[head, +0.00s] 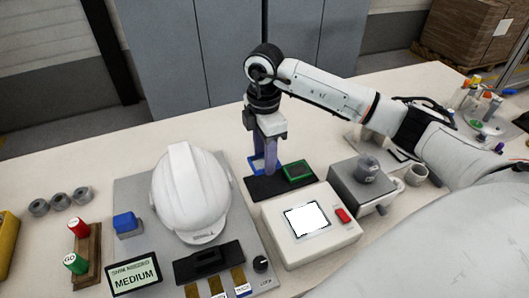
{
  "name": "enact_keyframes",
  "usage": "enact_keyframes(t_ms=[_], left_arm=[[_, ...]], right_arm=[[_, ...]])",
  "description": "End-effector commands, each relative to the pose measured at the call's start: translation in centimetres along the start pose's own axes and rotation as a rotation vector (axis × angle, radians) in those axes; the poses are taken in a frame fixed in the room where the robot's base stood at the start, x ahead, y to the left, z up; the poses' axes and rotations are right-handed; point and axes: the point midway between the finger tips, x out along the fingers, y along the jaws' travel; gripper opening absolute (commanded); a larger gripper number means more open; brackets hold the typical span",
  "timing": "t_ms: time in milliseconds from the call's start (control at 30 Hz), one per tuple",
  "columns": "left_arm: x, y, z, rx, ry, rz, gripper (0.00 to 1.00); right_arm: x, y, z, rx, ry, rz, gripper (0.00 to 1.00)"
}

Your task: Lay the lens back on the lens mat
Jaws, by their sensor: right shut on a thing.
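My right gripper (269,168) points straight down over the left part of a dark mat (265,190), which I take for the lens mat. It is shut on a blue-edged piece (256,165), probably the lens, largely hidden by the fingers. The piece is at or just above the mat; I cannot tell if it touches. A green block with a dark frame (298,171) lies on the mat's right part. My left gripper is not in view.
A white helmet shell (190,195) sits on a grey fixture plate (135,248) left of the mat. A white box with a bright screen (340,230) stands in front. A grey machine (360,188) is to the right. Bare table lies behind the helmet.

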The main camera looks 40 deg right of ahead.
Motion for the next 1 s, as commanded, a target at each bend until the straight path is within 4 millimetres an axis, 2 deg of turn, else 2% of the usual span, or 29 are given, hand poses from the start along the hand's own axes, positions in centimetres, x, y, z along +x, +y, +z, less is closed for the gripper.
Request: enact_keyframes(t_ms=[267, 433, 500, 733, 1000], left_arm=[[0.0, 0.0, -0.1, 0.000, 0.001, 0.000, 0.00], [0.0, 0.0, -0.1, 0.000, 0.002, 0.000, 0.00], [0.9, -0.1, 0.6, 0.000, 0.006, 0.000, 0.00], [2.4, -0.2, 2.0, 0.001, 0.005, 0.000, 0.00], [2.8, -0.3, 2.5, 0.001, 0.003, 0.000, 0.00]], right_arm=[[1.1, 0.0, 0.1, 0.028, -0.001, -0.001, 0.21], [2.6, -0.1, 0.1, 0.026, 0.000, -0.002, 0.21], [3.9, 0.0, 0.1, 0.025, 0.000, 0.000, 0.21], [6.4, 0.0, 0.1, 0.025, 0.001, 0.001, 0.21], [7.1, 0.0, 0.1, 0.024, 0.001, 0.002, 0.21]])
